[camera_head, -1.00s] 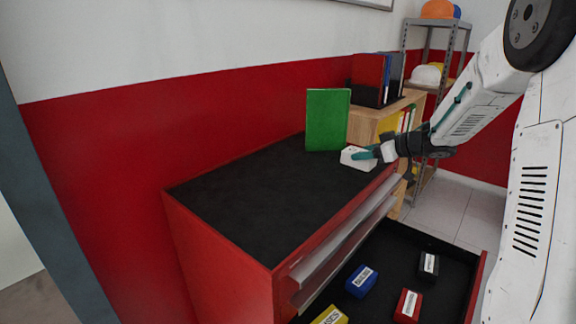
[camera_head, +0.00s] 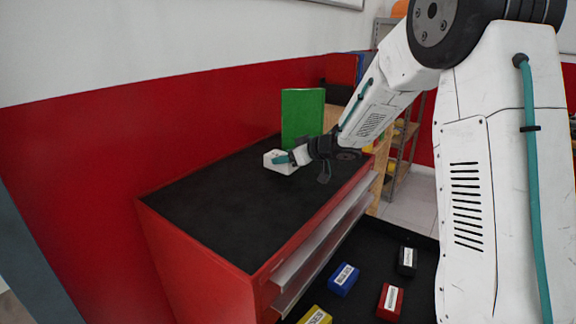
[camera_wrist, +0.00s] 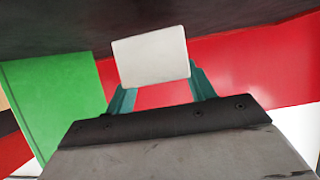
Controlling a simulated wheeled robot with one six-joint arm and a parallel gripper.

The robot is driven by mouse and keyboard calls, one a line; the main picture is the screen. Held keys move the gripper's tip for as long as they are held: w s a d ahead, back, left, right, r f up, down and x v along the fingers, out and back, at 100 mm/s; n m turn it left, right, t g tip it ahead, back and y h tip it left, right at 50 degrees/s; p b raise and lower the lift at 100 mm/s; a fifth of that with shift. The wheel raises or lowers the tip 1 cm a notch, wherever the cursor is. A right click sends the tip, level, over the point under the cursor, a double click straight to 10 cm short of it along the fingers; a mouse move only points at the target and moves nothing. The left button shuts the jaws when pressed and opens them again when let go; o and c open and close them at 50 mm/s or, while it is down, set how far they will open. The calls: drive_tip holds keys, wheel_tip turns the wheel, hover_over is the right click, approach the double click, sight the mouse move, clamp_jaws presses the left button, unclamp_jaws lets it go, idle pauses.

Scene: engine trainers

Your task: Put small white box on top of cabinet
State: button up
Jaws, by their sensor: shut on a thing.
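The small white box (camera_head: 279,161) is between the teal fingers of my gripper (camera_head: 285,159), at the black top of the red cabinet (camera_head: 205,210). In the wrist view the white box (camera_wrist: 150,57) fills the gap between the teal fingertips (camera_wrist: 160,85), and my gripper is shut on it.
A green book (camera_head: 302,117) stands upright at the back of the cabinet top. An open drawer (camera_head: 352,245) holds blue, red, black and yellow boxes. A wooden shelf and a metal rack stand behind. The near cabinet top is clear.

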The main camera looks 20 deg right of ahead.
drive_tip(key=shift+d+f, duration=0.2)
drive_tip(key=shift+f, duration=1.3)
drive_tip(key=shift+f, duration=0.15)
drive_tip(key=o, duration=1)
drive_tip(key=shift+o, duration=0.2)
